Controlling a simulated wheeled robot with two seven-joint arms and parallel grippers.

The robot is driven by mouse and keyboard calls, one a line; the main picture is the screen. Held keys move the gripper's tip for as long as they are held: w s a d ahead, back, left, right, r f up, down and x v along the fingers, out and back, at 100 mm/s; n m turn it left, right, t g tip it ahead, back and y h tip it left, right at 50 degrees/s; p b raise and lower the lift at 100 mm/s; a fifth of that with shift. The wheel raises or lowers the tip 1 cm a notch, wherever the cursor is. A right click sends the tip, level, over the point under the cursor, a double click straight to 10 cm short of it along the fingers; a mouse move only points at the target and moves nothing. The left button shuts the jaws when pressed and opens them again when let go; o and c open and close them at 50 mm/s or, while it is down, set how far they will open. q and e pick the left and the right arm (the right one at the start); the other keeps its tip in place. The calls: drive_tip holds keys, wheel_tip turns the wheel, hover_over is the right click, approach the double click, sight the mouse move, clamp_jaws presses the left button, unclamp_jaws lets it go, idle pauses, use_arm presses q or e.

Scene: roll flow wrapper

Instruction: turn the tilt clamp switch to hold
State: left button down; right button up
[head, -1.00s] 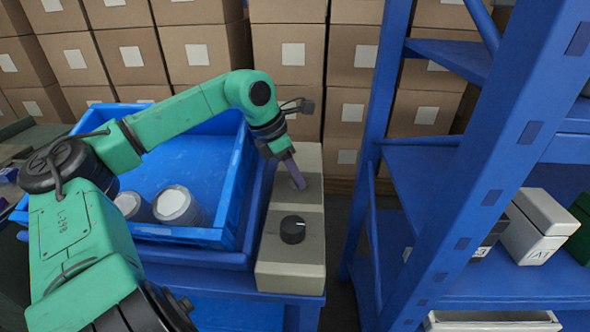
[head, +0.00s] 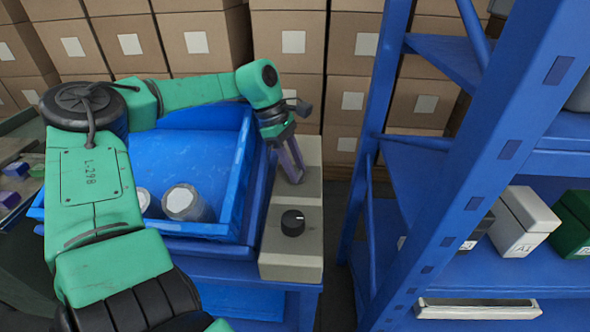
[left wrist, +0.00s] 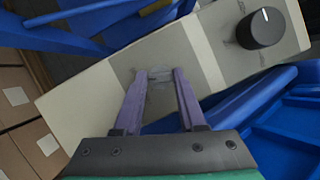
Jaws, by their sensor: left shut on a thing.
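A long beige control box (head: 292,240) stands at the right edge of the blue bench, and it also shows in the left wrist view (left wrist: 85,113). A round black knob (head: 292,222) with a white mark sits on its near part; in the left wrist view the knob (left wrist: 261,28) is clear of my fingers. My left gripper (head: 292,180) reaches down to the box's far part. In the left wrist view its purple fingers (left wrist: 160,76) are shut on a small grey switch part (left wrist: 158,84) on a darker grey panel. That part is mostly hidden, and its lettering is unreadable.
A blue tray (head: 190,150) holding grey cylinders (head: 185,203) stands left of the box. A blue shelf rack (head: 500,150) rises close on the right, with a narrow gap between. Stacked cartons (head: 290,45) fill the back.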

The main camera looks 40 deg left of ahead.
use_arm(q)
drive_tip(key=shift+m+g, duration=0.3)
drive_tip(key=shift+m, duration=0.6)
use_arm(e)
drive_tip(key=shift+w+a+r, duration=0.15)
drive_tip(key=shift+w+r, duration=0.05)
drive_tip(key=shift+w, duration=0.4)
use_arm(q)
drive_tip(key=shift+c, duration=2.4)
unclamp_jaws()
drive_tip(key=shift+a+r, duration=0.1)
drive_tip(key=shift+r, duration=0.2)
drive_tip(key=p+v, duration=0.2)
drive_tip(key=v, duration=1.2)
use_arm(e)
drive_tip(key=s, duration=0.3)
drive_tip(key=s+d+f, duration=0.1)
drive_tip(key=s, duration=0.1)
drive_tip(key=shift+s+d+f, duration=0.1)
drive_tip(key=shift+s, duration=0.1)
